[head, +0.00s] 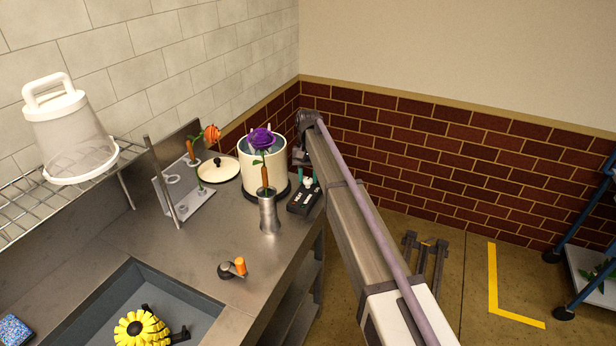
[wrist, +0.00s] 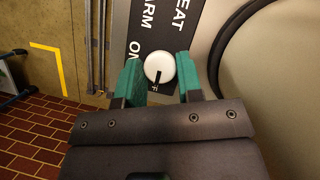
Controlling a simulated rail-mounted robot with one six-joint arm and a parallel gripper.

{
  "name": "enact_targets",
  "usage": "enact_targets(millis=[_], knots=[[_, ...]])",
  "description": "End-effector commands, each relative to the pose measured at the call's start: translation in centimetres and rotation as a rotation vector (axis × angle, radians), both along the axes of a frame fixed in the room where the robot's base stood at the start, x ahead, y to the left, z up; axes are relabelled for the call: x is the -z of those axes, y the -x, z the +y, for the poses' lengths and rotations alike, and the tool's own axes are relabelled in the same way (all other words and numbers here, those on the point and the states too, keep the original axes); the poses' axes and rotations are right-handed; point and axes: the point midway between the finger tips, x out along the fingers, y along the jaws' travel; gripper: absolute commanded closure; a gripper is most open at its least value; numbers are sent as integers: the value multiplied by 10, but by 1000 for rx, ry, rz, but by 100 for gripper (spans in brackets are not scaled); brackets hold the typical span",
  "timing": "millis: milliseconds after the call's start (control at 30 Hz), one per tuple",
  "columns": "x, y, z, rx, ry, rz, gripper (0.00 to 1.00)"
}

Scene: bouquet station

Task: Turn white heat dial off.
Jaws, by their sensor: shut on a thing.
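The white heat dial (wrist: 159,67) is a round knob with a black mark, on a dark control panel (wrist: 133,45) lettered HEAT, WARM and ON. Its mark points down in the wrist view, toward a partly hidden label ending in F. My gripper (wrist: 157,72) has its teal fingers on either side of the dial, shut on it. In the head view, the panel (head: 299,204) sits at the counter's right edge beside the cream pot (head: 262,172), and my gripper (head: 309,184) is over its far end, partly hidden by my arm.
A metal vase (head: 268,214) with a purple flower (head: 262,138) stands just left of the panel. A lid (head: 219,168) and flower rack (head: 190,205) are further left. A sink (head: 165,300) is at the front. The floor right of the counter is mostly open.

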Motion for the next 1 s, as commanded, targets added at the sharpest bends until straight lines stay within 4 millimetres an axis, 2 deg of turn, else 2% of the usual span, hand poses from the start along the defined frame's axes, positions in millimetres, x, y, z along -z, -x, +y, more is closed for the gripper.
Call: enact_targets(millis=[400,433,667,867,1000], knots=[[0,0,0,-5,0,-1,90],[0,0,0,-5,0,-1,64],[0,0,0,-5,0,-1,42],[0,0,0,-5,0,-1,41],[-10,-2,0,-4,-1,-1,41]])
